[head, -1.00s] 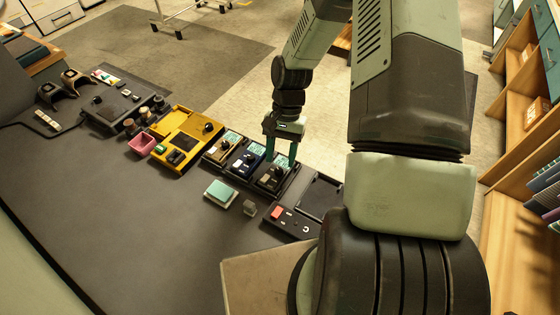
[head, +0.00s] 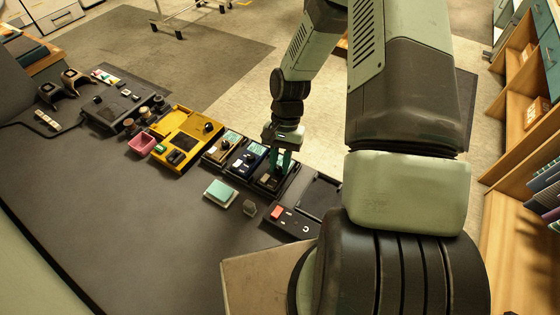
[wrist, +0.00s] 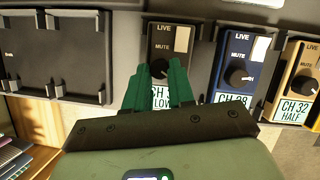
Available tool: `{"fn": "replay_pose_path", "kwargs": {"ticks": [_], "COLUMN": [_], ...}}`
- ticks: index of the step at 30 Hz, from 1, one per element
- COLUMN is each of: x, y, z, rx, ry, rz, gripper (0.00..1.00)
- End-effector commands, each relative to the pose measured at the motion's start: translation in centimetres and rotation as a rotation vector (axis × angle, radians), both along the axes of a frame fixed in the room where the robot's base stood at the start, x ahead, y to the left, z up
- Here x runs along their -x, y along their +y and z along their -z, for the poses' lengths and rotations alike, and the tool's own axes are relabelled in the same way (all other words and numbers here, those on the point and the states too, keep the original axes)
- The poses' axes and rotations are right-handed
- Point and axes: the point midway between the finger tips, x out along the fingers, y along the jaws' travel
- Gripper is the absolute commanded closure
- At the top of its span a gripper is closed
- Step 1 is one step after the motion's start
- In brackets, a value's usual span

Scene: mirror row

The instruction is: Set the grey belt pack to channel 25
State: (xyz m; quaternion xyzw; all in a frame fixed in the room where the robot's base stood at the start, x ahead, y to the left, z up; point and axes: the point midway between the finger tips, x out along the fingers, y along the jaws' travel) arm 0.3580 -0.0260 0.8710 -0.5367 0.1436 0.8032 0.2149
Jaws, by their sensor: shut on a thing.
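The grey belt pack (head: 268,183) is the rightmost of three packs in the row in the head view. In the wrist view, the grey belt pack (wrist: 172,42) shows its LIVE and MUTE markings, and its label reads CH with the number mostly hidden and LOW partly covered. My gripper (wrist: 158,70) is over this pack, its green fingers close together and shut on the knob, which they largely hide. In the head view my gripper (head: 279,168) reaches down to the pack from above.
The blue pack (wrist: 232,60), labelled CH 28, and the tan pack (wrist: 292,75), labelled CH 32 HALF, stand close beside it. An empty dark tray (wrist: 55,55) lies on the other side. A yellow case (head: 190,125) and a teal-topped block (head: 220,190) are on the dark table.

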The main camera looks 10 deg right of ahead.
Motion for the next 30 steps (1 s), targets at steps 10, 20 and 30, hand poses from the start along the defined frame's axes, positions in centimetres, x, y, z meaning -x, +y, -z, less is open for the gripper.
{"fn": "replay_pose_path", "kwargs": {"ticks": [10, 20, 30], "x": [-0.05, -0.08, -0.16], "y": [0.05, 0.09, 0.35], "z": [-0.02, -0.02, -0.02], "rx": [0.000, 0.001, 0.001], "ry": [-0.001, -0.001, 0.000], "rz": [-0.038, -0.086, -0.274], "gripper": [1.00, 1.00, 1.00]}}
